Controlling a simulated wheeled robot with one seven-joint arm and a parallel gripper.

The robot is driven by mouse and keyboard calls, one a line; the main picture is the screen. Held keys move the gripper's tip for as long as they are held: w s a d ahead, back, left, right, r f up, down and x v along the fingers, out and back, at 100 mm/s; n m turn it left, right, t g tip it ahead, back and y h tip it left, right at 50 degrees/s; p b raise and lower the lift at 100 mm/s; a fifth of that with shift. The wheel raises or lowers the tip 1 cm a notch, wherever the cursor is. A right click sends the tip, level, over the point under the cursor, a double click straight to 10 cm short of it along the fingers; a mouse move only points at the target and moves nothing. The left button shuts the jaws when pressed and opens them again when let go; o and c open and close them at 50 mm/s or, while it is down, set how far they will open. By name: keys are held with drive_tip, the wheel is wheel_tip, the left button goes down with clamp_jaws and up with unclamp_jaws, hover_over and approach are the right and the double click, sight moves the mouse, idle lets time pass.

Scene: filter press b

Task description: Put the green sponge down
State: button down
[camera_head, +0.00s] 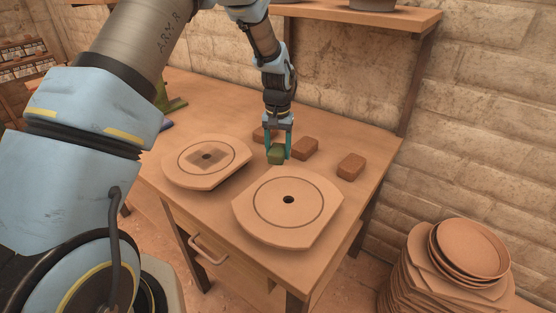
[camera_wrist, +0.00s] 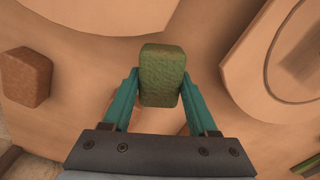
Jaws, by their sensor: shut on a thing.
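The green sponge (camera_head: 277,156) is a small green block between the teal fingers of my gripper (camera_head: 279,150). My gripper is shut on it, over the wooden table (camera_head: 220,100), behind and between the two round-holed plates. The wrist view shows the sponge (camera_wrist: 162,76) between the fingertips of my gripper (camera_wrist: 161,90). I cannot tell whether the sponge touches the table.
Two pale plates with centre holes lie on the table, one at left (camera_head: 178,158) with a darker square patch, one at front (camera_head: 265,225). Brown blocks (camera_head: 305,148) (camera_head: 351,166) lie right of my gripper; another is partly hidden behind it. Stacked plates (camera_head: 455,265) stand at lower right.

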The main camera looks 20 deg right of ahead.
sight(278, 161)
drive_tip(key=shift+f+p, duration=0.55)
drive_tip(key=shift+f, duration=1.5)
drive_tip(key=shift+f, duration=0.15)
drive_tip(key=shift+c, duration=0.9)
unclamp_jaws()
wheel_tip(278, 161, up, 11)
drive_tip(key=b, duration=0.3)
drive_tip(key=shift+b, duration=0.35)
drive_tip(key=shift+a+r, duration=0.1)
drive_tip(key=shift+r, duration=0.6)
